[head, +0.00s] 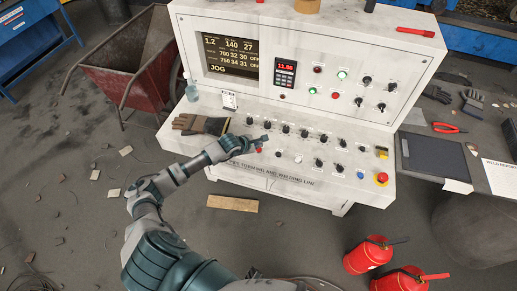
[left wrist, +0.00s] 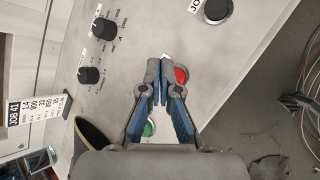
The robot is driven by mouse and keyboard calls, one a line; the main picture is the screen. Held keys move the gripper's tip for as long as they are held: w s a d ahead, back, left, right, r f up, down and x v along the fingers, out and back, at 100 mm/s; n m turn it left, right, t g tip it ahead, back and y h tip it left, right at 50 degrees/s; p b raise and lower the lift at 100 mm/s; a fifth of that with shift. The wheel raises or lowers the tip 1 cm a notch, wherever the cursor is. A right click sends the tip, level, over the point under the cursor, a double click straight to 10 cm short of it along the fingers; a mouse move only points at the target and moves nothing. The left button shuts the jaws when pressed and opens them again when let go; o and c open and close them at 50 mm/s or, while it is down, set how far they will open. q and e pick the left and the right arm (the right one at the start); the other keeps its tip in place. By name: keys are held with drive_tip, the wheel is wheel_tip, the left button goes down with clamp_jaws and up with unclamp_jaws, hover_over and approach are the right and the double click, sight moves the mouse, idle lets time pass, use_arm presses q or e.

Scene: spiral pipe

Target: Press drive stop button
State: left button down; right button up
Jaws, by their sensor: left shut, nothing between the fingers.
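The control console (head: 215,110) has a sloped lower panel with buttons and knobs. A red button (head: 259,150) sits at the left part of this panel, right by my left gripper (head: 262,141). In the left wrist view the red button (left wrist: 181,76) is just right of my shut fingertips (left wrist: 159,68), partly hidden by a finger. A green button (left wrist: 148,128) shows lower down, between the fingers. I cannot read a label on the red button, nor tell whether the fingertips touch it. My left gripper is shut and empty.
Black knobs (left wrist: 89,75) and a dark button (left wrist: 216,10) are close by. A red emergency button (head: 382,178) is at the panel's right. Fire extinguishers (head: 367,255) stand at the front right.

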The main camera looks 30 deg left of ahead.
sight(258, 150)
use_arm(q)
drive_tip(key=shift+r+p, duration=1.35)
drive_tip(key=shift+r, duration=1.15)
